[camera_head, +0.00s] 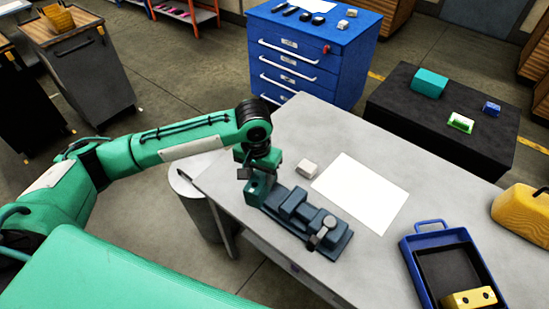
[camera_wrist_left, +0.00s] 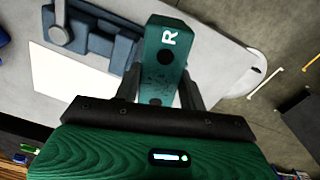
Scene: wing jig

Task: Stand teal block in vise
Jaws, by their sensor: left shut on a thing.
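The dark teal block (camera_wrist_left: 163,62), marked with a white R and dark round spots, is between the fingers of my left gripper (camera_wrist_left: 162,92). In the head view my left gripper (camera_head: 257,172) points down over the table's left part, shut on the block (camera_head: 258,192). The block shows just left of the blue-grey vise (camera_head: 300,213), by its end; I cannot tell whether they touch. The vise also shows at the upper left of the left wrist view (camera_wrist_left: 95,38). The fingers hide part of the block. My right gripper is not in view.
A white sheet (camera_head: 362,192) and a small pale block (camera_head: 307,168) lie behind the vise. A blue tray (camera_head: 409,262) holding a yellow block (camera_head: 469,298) stands at the right, near a yellow object (camera_head: 522,213). The table's back left surface is clear.

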